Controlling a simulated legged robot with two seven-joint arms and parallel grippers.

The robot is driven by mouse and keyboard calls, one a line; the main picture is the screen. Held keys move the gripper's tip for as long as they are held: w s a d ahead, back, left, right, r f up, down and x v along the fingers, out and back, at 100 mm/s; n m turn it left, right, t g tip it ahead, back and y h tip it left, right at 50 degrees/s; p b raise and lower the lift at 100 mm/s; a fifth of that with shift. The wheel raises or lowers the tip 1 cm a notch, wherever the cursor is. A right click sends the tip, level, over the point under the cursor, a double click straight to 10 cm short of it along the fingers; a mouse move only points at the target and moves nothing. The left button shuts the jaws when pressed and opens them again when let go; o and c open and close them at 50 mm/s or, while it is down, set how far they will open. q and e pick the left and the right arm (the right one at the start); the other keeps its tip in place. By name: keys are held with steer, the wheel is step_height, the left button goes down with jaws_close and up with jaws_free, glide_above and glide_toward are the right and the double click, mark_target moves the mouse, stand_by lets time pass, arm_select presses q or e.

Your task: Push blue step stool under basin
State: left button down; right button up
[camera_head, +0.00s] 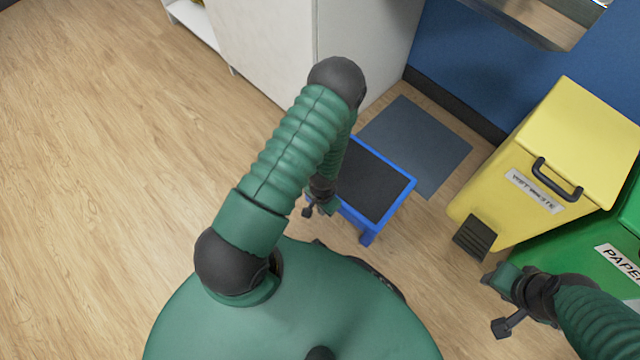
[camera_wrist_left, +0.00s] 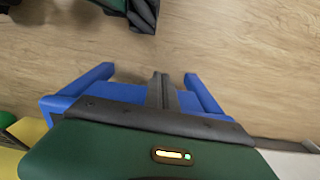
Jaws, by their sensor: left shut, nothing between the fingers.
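The blue step stool (camera_head: 378,188) has a dark top and a blue rim, and stands on the wood floor in the middle of the head view. Its far left part is hidden behind my left arm. My left gripper (camera_head: 314,207) is shut and empty, low at the stool's near left side. In the left wrist view, my left gripper's fingers (camera_wrist_left: 160,90) lie together in front of the stool's blue frame (camera_wrist_left: 92,80); I cannot tell if they touch it. A metal basin (camera_head: 545,18) shows at the top right, cut off. My right gripper (camera_head: 497,302) is at the lower right, away from the stool.
A grey mat (camera_head: 420,150) lies on the floor beyond the stool, below the blue wall. A white cabinet (camera_head: 265,45) stands behind left. A yellow wet waste bin (camera_head: 575,135) and a green paper bin (camera_head: 560,248) stand right. Floor at left is clear.

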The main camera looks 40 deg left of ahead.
arm_select(q)
steer(key=w, duration=0.3)
steer(key=shift+d+r+b, duration=0.1)
steer(key=shift+r+b, duration=0.05)
steer(key=shift+b, duration=0.2)
arm_select(e)
steer(key=shift+f, duration=0.65)
